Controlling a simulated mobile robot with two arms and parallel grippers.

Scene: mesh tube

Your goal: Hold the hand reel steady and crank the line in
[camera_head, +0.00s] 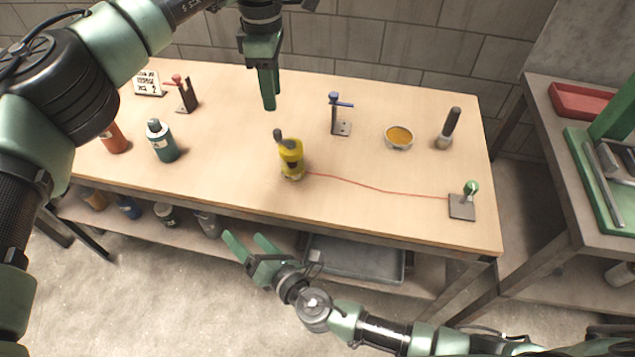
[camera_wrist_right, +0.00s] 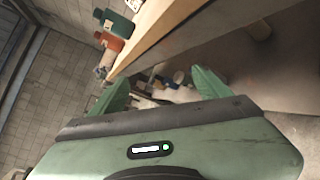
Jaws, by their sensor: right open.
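The yellow hand reel (camera_head: 291,160) stands on the wooden table (camera_head: 380,215), with a dark knob or crank on its top. A red line (camera_head: 375,187) runs from it to the right across the tabletop to a small stand with a green knob (camera_head: 464,200). My left gripper (camera_head: 268,104) hangs above the table behind the reel, pointing down. Its fingers look close together, and I cannot tell if they are shut. My right gripper (camera_head: 248,240) is open and empty in front of the table edge, below and left of the reel. Its fingers show in the right wrist view (camera_wrist_right: 162,88).
A teal bottle (camera_head: 162,142) and an orange bottle (camera_head: 114,140) stand at the left. A blue-topped stand (camera_head: 338,115), a bowl (camera_head: 399,137) and a dark-handled brush-like item (camera_head: 448,128) are behind the line. A grey tray (camera_head: 355,262) lies on the lower shelf.

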